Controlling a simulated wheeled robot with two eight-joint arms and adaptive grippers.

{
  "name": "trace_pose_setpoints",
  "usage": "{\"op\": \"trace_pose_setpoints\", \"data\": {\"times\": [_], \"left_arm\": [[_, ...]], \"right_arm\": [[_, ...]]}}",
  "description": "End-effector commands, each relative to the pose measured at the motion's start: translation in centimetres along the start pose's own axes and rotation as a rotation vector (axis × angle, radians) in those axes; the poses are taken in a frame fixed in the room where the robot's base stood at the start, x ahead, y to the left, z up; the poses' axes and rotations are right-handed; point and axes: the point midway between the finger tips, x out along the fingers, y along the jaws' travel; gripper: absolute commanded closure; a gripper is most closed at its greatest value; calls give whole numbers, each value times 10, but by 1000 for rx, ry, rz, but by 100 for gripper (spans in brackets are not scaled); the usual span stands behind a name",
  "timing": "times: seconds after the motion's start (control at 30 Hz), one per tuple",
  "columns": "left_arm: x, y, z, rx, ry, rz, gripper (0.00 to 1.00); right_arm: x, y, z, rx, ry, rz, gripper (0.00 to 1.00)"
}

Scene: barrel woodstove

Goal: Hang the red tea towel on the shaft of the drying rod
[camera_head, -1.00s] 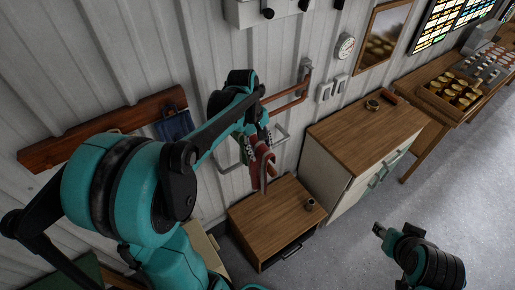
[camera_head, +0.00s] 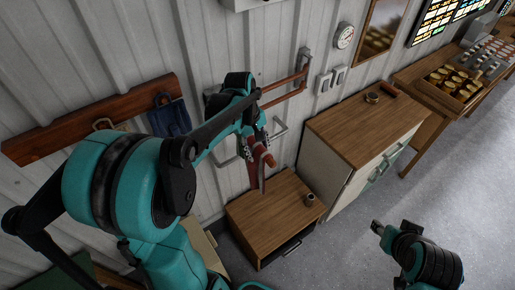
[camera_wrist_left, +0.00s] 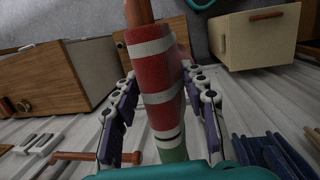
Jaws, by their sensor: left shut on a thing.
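The red tea towel (camera_head: 256,178) hangs below my left gripper (camera_head: 257,150) in the head view. In the left wrist view the towel (camera_wrist_left: 160,75) is a red bundle with pale stripes and a green end. It lies between the two fingers of my left gripper (camera_wrist_left: 162,112), which is shut on it. A brown rod-like piece (camera_wrist_left: 138,12) sticks out of the towel's far end. The copper-coloured drying rod (camera_head: 284,98) juts from a wall bracket, right of and behind the gripper. The towel is apart from this rod. The right gripper (camera_head: 377,228) shows small at lower right; its jaws are unclear.
A grey wall bar (camera_head: 281,133) sits close behind the towel. A low wooden cabinet (camera_head: 268,212) with a small cup (camera_head: 310,199) stands below. A taller cabinet (camera_head: 365,125) is to the right. A blue cloth (camera_head: 170,117) hangs on a wooden wall rack (camera_head: 60,133) at left.

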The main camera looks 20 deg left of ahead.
Motion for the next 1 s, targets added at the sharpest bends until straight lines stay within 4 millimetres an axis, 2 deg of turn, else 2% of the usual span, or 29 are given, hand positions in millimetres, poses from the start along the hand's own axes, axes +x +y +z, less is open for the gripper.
{"op": "trace_pose_setpoints", "data": {"times": [0.13, 0.17, 0.2, 0.23, 0.53, 0.63, 0.77, 1.0], "left_arm": [[0, 0, 0, 0, 0, 0, 100], [0, 0, 0, 0, 0, 0, 50], [0, 0, 0, 0, 0, 0, 39], [0, 0, 0, 0, 0, 0, 33], [-1, 0, 0, 0, 0, 0, 33], [-6, 0, 0, 0, 0, 0, 33], [-27, 0, 0, -1, 0, 0, 33], [-80, 0, 0, -1, 0, 0, 33]], "right_arm": [[0, 0, 0, 0, 0, 0, 60], [0, 0, 0, 0, 0, 0, 60], [0, 0, 0, 0, 0, 0, 60], [0, 0, 0, 0, 0, 0, 60], [0, 0, 0, 0, 0, 0, 60], [0, 0, 0, 0, 0, 0, 60], [0, 0, 0, 0, 0, 0, 60], [0, 0, 0, 0, 0, 0, 60]]}}
